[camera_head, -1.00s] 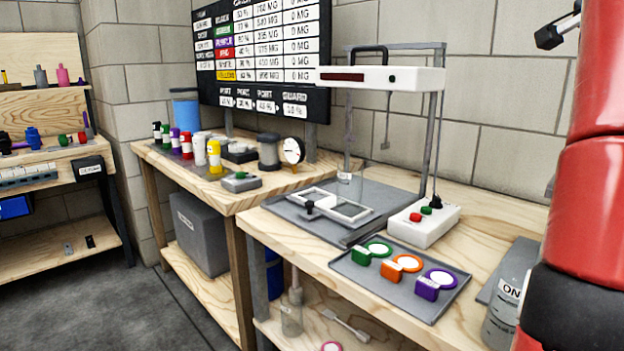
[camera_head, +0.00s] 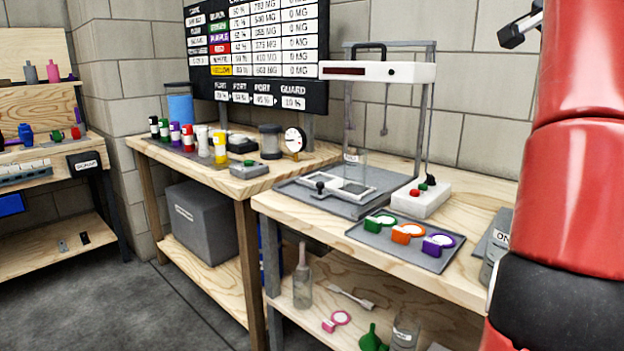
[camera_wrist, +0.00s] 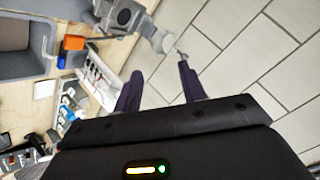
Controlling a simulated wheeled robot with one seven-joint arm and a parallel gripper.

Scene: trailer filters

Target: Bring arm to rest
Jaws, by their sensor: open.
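My gripper (camera_wrist: 160,88) shows in the wrist view with its two dark fingers spread apart. It is open and nothing is between the fingers. Grey floor tiles (camera_wrist: 230,50) lie beyond and to the right of it. In the head view my red and black arm fills the right edge, and the gripper itself is out of that view.
The near workbench (camera_head: 385,255) carries a grey tray (camera_head: 370,238) with green, orange and purple ringed pieces, and a white-topped frame (camera_head: 376,71). A second bench (camera_head: 235,180) holds several coloured bottles. Grey floor (camera_head: 90,300) is clear at lower left. A board (camera_head: 255,50) hangs behind.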

